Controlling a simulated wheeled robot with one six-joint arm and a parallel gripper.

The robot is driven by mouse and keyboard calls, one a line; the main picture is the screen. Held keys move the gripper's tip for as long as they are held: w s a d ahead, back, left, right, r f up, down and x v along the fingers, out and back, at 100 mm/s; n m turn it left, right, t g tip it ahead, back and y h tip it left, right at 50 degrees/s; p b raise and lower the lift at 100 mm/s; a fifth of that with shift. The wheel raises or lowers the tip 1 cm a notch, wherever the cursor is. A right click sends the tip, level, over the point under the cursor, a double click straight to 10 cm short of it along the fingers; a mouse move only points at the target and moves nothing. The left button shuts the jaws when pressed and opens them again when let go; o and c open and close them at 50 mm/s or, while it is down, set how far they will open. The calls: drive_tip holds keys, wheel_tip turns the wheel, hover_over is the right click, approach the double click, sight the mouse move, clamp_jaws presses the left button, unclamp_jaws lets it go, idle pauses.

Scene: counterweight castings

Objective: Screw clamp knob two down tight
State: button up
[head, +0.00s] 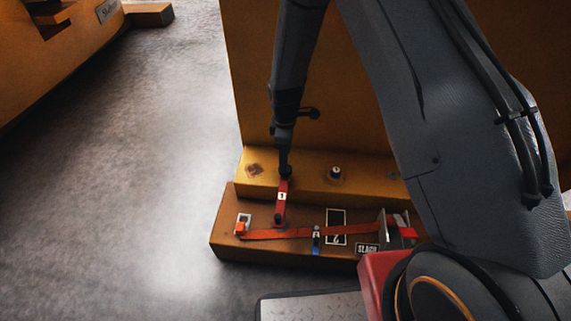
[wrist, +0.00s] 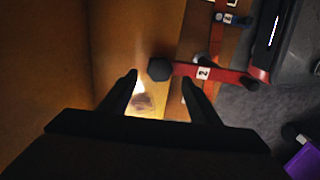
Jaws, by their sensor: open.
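The red clamp arm (wrist: 222,76) carries a white label reading 2 in the wrist view. Its black knob (wrist: 160,69) sits at the arm's end, just ahead of and between my fingertips. My gripper (wrist: 159,80) is open, with one finger on each side of the knob's line and a gap visible between them. In the head view my gripper (head: 285,165) points down at the far end of the red clamp arm (head: 281,205), on the ochre ledge; the knob is largely hidden there. I cannot tell whether the fingers touch the knob.
An orange strap (head: 285,233) runs along the lower step past a blue-tagged piece (head: 316,240) and a SLACK sign (head: 367,248). A tall ochre wall rises behind. Grey floor (head: 130,170) is open at left.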

wheel_tip(320, 180, down, 5)
drive_tip(key=shift+r+b, duration=0.1)
drive_tip(key=shift+b, duration=0.35)
drive_tip(key=c, duration=1.1)
